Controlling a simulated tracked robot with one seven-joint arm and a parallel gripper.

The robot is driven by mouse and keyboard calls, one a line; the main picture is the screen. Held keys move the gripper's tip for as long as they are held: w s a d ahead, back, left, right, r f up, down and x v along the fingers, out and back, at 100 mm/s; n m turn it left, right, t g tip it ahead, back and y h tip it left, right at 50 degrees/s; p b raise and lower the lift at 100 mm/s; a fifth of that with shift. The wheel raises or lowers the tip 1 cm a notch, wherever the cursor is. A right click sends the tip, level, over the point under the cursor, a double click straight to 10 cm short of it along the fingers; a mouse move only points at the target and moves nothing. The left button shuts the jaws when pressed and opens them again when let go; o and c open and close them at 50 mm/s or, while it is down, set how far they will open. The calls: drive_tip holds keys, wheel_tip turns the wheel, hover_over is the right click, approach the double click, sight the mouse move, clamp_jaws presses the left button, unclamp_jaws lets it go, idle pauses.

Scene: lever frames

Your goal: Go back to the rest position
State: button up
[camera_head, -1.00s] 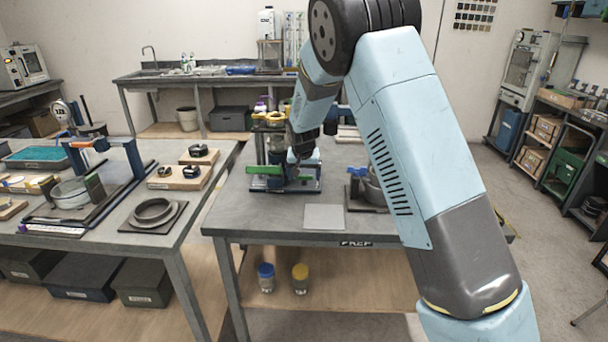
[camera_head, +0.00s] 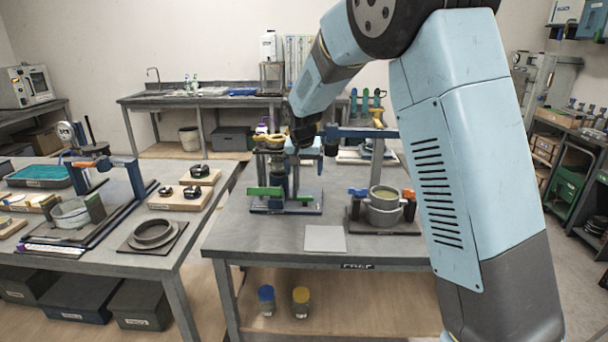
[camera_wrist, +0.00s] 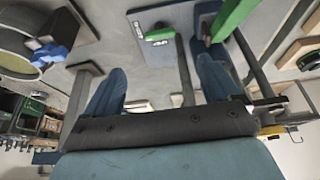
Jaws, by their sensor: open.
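My gripper (camera_head: 304,149) is above the back of the middle bench, over the small lever frame with green handles (camera_head: 264,191). It is small in the head view and its fingertips are hard to make out there. In the wrist view my gripper (camera_wrist: 160,88) shows two blue fingers spread apart with nothing between them. A green handle (camera_wrist: 232,18) and a shorter green piece (camera_wrist: 160,34) lie beyond the fingers, apart from them as far as I can tell.
A clamp stand with a metal pot (camera_head: 384,207) and blue and orange knobs stands right of the frame. A grey plate (camera_head: 325,238) lies at the bench front. The left bench (camera_head: 205,222) holds a press frame and rings. Two jars sit on the lower shelf.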

drive_tip(key=shift+r, duration=0.1)
drive_tip(key=s+d+r+y, duration=0.1)
drive_tip(key=s+d+r, duration=0.5)
drive_tip(key=s+d, duration=0.3)
drive_tip(key=s+d+r, duration=0.7)
drive_tip(key=s+d, duration=0.5)
drive_tip(key=s, duration=0.8)
drive_tip(key=s+d+t, duration=0.1)
drive_tip(key=s+d, duration=0.3)
drive_tip(key=s, duration=0.7)
drive_tip(key=shift+f+n+h, duration=0.3)
drive_tip(key=shift+f+h, duration=0.05)
drive_tip(key=shift+h, duration=0.05)
drive_tip(key=shift+d, duration=0.1)
